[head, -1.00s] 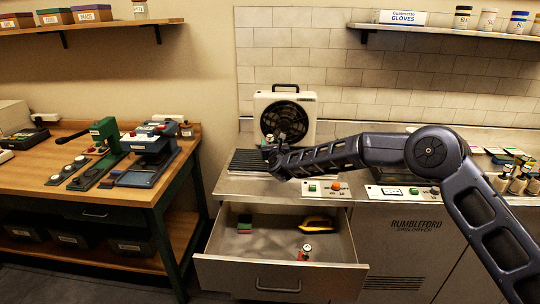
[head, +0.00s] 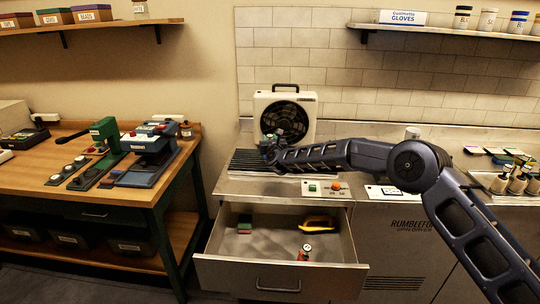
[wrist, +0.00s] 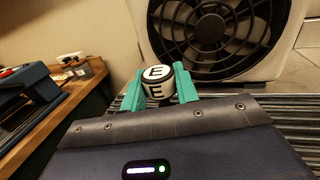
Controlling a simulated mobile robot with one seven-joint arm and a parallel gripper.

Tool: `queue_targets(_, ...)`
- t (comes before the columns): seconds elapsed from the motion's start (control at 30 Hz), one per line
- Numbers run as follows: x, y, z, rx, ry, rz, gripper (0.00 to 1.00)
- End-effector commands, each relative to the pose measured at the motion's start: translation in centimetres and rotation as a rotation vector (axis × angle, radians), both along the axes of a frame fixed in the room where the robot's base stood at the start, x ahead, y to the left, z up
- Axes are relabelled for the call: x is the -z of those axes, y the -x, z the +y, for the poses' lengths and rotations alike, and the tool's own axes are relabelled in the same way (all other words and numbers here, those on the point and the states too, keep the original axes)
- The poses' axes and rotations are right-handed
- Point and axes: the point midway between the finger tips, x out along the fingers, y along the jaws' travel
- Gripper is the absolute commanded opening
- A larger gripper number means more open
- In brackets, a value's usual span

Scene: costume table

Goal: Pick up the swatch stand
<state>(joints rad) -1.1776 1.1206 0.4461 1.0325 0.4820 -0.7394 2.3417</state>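My gripper (wrist: 161,88) has teal fingers on both sides of a white-and-black cylinder marked E (wrist: 158,84), and they appear to touch it. In the head view my gripper (head: 277,148) is over the ribbed part of the counter, in front of the fan, and the cylinder is too small there to make out. I cannot tell for sure which thing is the swatch stand. Several coloured pads (head: 486,152) lie on the right of the counter, behind a tray of bottles and brushes (head: 515,182).
A white fan (head: 284,115) stands behind my gripper. A wooden bench (head: 40,185) with presses stands left.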

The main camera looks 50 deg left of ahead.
Motion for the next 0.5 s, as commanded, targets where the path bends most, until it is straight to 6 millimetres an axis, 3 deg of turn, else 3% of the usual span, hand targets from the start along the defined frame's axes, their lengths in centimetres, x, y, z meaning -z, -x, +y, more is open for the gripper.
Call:
queue_targets(0.33,-0.2,0.0,0.0,0.0,-0.001,-0.001,0.0)
queue_targets(0.5,-1.6,0.0,0.0,0.001,-0.004,0.0,0.0)
